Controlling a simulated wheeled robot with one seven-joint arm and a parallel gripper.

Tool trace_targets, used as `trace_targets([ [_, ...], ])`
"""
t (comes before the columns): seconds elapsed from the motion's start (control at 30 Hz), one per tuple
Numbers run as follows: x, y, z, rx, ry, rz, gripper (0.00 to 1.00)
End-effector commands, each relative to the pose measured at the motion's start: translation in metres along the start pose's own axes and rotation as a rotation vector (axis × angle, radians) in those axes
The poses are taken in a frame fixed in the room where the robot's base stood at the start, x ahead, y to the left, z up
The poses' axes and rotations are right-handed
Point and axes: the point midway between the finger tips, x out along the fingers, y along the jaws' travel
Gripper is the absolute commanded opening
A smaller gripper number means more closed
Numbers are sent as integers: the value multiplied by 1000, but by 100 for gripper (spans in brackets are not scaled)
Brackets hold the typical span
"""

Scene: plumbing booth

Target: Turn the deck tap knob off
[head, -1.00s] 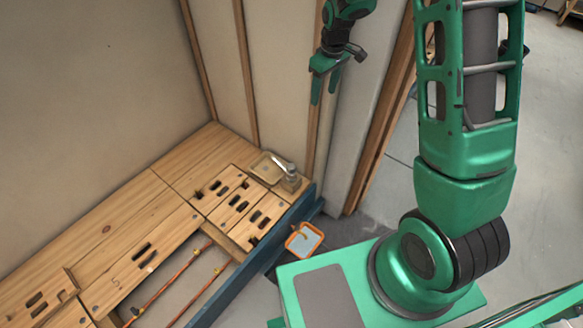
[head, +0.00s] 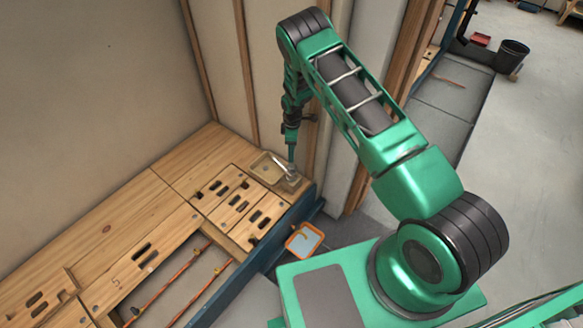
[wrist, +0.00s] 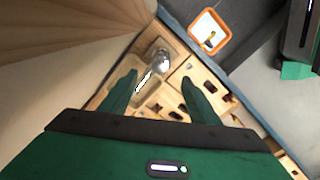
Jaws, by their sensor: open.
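The deck tap (head: 291,174) is a small silver tap at the far right corner of the wooden deck, beside a shallow square basin (head: 262,168). In the wrist view its shiny rounded knob (wrist: 164,58) shows just beyond and between my fingertips, with the bright spout (wrist: 143,83) below it. My gripper (head: 291,146) points down above the tap in the head view and partly covers its top. In the wrist view my gripper (wrist: 159,80) is open, with one green finger on each side of the tap. I cannot tell whether a finger touches it.
An orange-rimmed tray (head: 319,232) lies on the floor beyond the deck's blue edge (head: 240,278). Slotted wooden panels (head: 232,199) and copper pipes (head: 165,285) lie left of the tap. The wall and wooden studs (head: 247,75) stand close behind.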

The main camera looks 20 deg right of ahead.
Motion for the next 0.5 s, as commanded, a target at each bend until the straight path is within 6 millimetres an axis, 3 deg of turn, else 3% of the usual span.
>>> trace_targets([
  [0.27, 28, -2, 0, -16, -4, -4, 56],
  [0.5, 71, -2, 1, -15, -4, -5, 56],
])
